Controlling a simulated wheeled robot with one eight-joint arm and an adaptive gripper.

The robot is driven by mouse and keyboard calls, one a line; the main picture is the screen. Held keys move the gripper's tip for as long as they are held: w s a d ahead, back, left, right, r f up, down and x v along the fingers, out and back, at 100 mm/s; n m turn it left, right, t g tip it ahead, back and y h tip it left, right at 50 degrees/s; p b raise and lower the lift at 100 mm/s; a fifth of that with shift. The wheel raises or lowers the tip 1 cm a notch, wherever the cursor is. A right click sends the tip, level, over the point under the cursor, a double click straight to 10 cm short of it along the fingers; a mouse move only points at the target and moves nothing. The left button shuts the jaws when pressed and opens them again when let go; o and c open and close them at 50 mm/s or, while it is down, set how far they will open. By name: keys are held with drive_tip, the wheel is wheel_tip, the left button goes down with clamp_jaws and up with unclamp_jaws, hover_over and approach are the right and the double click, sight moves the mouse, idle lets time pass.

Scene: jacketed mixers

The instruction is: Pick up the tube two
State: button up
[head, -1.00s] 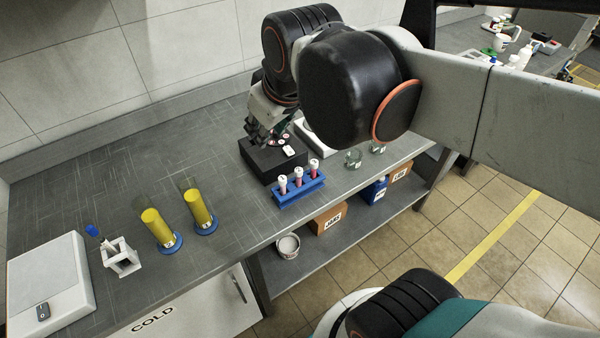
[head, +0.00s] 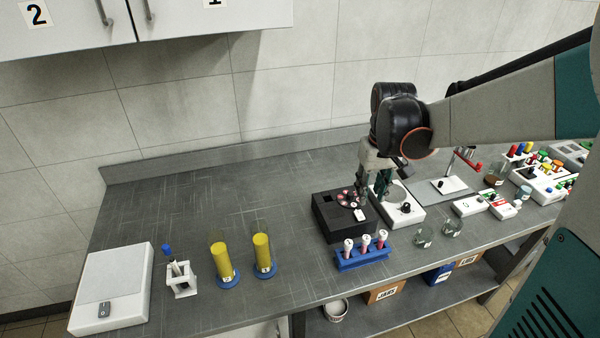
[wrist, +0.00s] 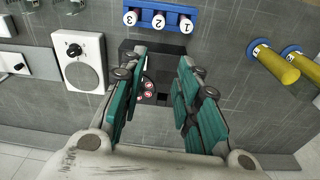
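Tube two (head: 366,242) is the middle of three white-capped tubes with reddish contents. It stands upright in a blue rack (head: 362,262) on the bench. In the wrist view, the cap of tube two (wrist: 158,21) reads "2" upside down, between caps 3 and 1, in the rack at the top edge. My gripper (head: 362,190) is above the black device behind the rack, apart from the tubes. In the wrist view my gripper (wrist: 158,72) has its teal fingers spread wide with nothing between them.
The black device (head: 330,222) with several red-and-white caps lies under my gripper. A white stirrer (head: 408,212) and glass beakers (head: 423,238) stand to the right. Two yellow cylinders (head: 220,258) stand left of the rack. The bench between them is clear.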

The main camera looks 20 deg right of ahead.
sight(367, 237)
drive_tip(key=f+b, duration=0.1)
drive_tip(key=f, duration=0.3)
drive_tip(key=s+f+m+b, duration=0.1)
drive_tip(key=f, duration=0.4)
drive_tip(key=d+f+m+g+b, duration=0.1)
drive_tip(key=f, duration=0.4)
drive_tip(key=shift+s, duration=0.4)
drive_tip(key=shift+w+f+b, duration=0.15)
drive_tip(key=shift+f+b, duration=0.45)
drive_tip(key=shift+f, duration=0.8)
drive_tip(key=shift+w+f+b, duration=0.15)
drive_tip(key=shift+f+b, duration=0.4)
drive_tip(key=shift+f, duration=0.85)
drive_tip(key=shift+c, duration=0.2)
clamp_jaws()
